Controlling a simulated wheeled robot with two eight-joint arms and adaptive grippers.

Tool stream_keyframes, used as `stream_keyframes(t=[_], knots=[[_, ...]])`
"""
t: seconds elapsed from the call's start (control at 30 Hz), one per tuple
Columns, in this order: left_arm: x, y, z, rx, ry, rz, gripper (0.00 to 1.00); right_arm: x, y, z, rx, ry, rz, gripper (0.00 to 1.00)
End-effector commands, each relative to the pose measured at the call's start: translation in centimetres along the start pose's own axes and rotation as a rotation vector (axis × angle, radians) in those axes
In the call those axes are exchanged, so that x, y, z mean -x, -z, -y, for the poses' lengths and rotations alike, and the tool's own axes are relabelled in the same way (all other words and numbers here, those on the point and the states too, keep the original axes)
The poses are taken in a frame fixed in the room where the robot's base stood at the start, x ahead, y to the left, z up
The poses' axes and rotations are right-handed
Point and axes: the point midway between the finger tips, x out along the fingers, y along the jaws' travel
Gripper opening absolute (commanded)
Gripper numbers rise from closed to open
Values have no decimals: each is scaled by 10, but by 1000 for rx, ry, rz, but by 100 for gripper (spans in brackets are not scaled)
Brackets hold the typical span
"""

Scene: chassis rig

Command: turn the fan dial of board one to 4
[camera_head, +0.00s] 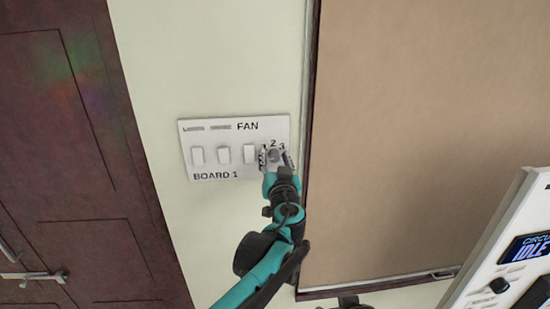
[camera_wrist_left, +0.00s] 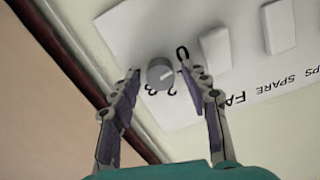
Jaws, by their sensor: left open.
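Board one (camera_head: 215,131) is a white switch panel on the pale wall, marked "FAN" and "BOARD 1", with several white rocker switches. The fan dial (camera_wrist_left: 160,73) is a small round grey knob with a light pointer mark, and some printed numbers show around it. My left gripper (camera_head: 275,158) is at the dial, at the board's right end. In the left wrist view the gripper (camera_wrist_left: 165,78) has its two fingers apart, one on each side of the dial. I cannot tell whether they touch it. The fingers and arm hide part of the number ring.
A dark wooden door (camera_head: 60,130) with a metal handle is at the left. A brown-framed tan board (camera_head: 430,130) is close to the right of the switch panel. A white device (camera_head: 510,250) with a lit display stands at the lower right.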

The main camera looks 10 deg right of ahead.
Motion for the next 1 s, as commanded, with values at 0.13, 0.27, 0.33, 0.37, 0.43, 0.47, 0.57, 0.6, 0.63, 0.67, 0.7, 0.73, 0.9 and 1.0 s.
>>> stream_keyframes(t=[0.13,0.27,0.33,0.37,0.43,0.47,0.57,0.6,0.63,0.67,0.7,0.73,0.9,1.0], knots=[[-1,0,0,0,0,0,46,0,0,0,0,0,0,40],[-1,0,0,0,0,0,38,0,0,0,0,0,0,40],[-1,0,0,0,0,0,20,0,0,0,0,0,0,40],[-1,0,0,0,0,0,12,0,0,0,0,0,0,40],[-1,0,0,0,0,0,0,0,0,0,0,0,0,40],[-1,0,0,0,0,0,0,0,0,0,0,0,0,40],[-1,0,0,0,0,0,0,0,0,0,0,0,0,40],[-1,0,0,-2,0,0,0,0,0,0,0,0,0,40],[-1,0,0,-4,0,0,0,0,0,0,0,0,0,40],[-1,0,0,-7,0,0,0,0,0,0,0,0,0,40],[-1,0,0,-13,0,0,0,0,0,0,0,0,0,40],[-1,0,0,-18,0,0,0,-1,0,0,0,0,0,40],[-1,-1,0,-83,1,0,0,-3,-2,0,0,0,0,40],[-1,-1,0,-146,1,0,0,-5,-3,0,0,0,0,40]])
